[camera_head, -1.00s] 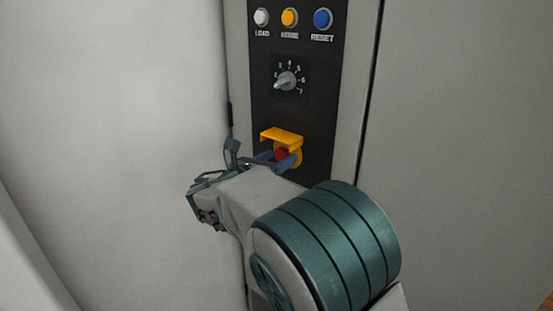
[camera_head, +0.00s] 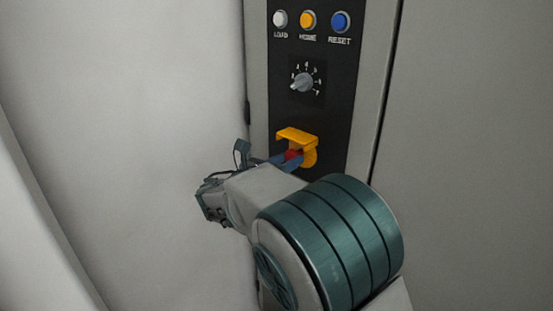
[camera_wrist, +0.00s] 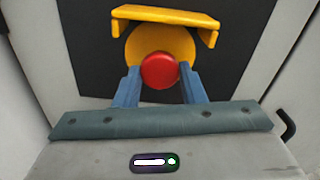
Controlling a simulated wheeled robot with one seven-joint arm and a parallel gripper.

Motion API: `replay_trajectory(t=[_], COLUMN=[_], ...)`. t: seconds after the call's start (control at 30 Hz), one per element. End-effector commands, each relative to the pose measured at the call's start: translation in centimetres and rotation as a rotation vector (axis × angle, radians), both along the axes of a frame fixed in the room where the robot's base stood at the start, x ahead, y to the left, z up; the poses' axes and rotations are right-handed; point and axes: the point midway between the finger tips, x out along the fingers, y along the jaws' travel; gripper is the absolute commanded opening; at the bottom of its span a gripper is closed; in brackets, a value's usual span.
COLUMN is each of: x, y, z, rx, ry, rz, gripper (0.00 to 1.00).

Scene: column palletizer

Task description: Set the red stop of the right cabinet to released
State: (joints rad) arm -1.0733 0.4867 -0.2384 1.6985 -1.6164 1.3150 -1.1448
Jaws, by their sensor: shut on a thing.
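The red stop (camera_wrist: 160,70) is a round red button on a yellow round base (camera_wrist: 187,44), under a yellow guard hood (camera_wrist: 165,15), low on the black panel of the cabinet. In the head view the red stop (camera_head: 292,155) shows partly, behind my gripper. My gripper (camera_wrist: 160,78) has its two blue fingers on the left and right sides of the red button, shut on it. In the head view my gripper (camera_head: 284,161) reaches in from the lower left, beneath the hood (camera_head: 297,136). Whether the button is pressed in or out cannot be told.
Above the stop are a grey rotary selector (camera_head: 303,82) and white (camera_head: 280,19), orange (camera_head: 308,20) and blue (camera_head: 340,22) buttons. Plain grey cabinet surface (camera_head: 460,150) lies to the right. A pale surface (camera_head: 120,120) fills the left side.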

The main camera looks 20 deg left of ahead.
Motion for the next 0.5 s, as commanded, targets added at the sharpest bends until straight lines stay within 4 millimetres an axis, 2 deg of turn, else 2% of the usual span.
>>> replay_trajectory(t=[0.23, 0.27, 0.3, 0.33, 0.5], x=[-0.05, -0.06, -0.06, -0.06, -0.02], y=[0.02, 0.02, 0.04, 0.04, -0.03], z=[-0.07, -0.07, -0.07, -0.07, -0.06], rx=[0.001, 0.0, 0.0, 0.0, 0.0], ry=[0.001, 0.002, 0.002, 0.002, 0.001], rz=[0.001, 0.001, 0.001, 0.001, 0.0], gripper=[0.0, 0.42, 0.53, 0.59, 0.59])
